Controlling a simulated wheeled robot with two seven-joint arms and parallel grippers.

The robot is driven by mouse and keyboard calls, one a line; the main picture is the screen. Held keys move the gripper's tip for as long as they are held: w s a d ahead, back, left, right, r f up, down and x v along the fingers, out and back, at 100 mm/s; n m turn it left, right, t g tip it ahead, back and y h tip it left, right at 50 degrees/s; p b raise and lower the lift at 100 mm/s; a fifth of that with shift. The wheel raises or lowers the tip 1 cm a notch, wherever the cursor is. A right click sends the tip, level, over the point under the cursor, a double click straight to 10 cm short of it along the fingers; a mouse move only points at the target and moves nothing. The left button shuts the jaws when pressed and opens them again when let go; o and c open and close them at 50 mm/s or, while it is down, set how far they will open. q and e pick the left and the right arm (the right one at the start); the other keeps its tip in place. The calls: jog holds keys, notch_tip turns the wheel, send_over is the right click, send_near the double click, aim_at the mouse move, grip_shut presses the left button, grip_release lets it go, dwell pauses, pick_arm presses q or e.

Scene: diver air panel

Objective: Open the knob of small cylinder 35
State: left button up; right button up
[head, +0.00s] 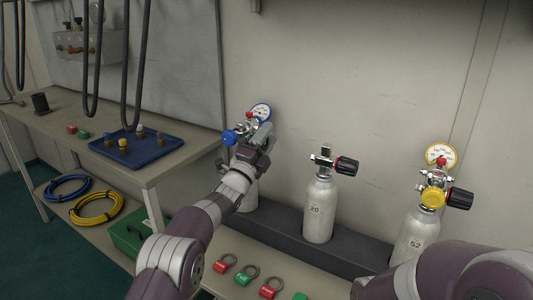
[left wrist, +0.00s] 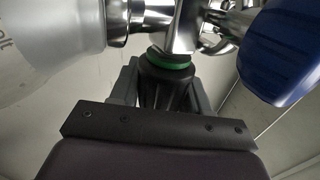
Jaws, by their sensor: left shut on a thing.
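The leftmost white cylinder (head: 250,196) stands behind my left gripper. Its number is hidden, so I cannot read whether it is 35. My left gripper (head: 262,136) is at the valve's right side. In the left wrist view, it is shut on a black ribbed knob (left wrist: 166,88) below a green ring. The cylinder's pale body (left wrist: 48,38) is at upper left there, and the blue regulator knob (left wrist: 285,52) at right. My right gripper is out of view.
Cylinder 20 (head: 319,211) and cylinder 52 (head: 415,238) stand to the right in a dark rack (head: 285,235). Red and green tags (head: 243,279) lie in front. A bench with a blue tray (head: 160,148) is at left. The wall is close behind the cylinders.

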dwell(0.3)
pick_arm(q)
jog(key=o, duration=1)
jog(key=shift+s+a+f, duration=0.1)
jog(key=v, duration=1.2)
jog(key=shift+s+f, duration=0.15)
jog(key=shift+f, duration=0.1)
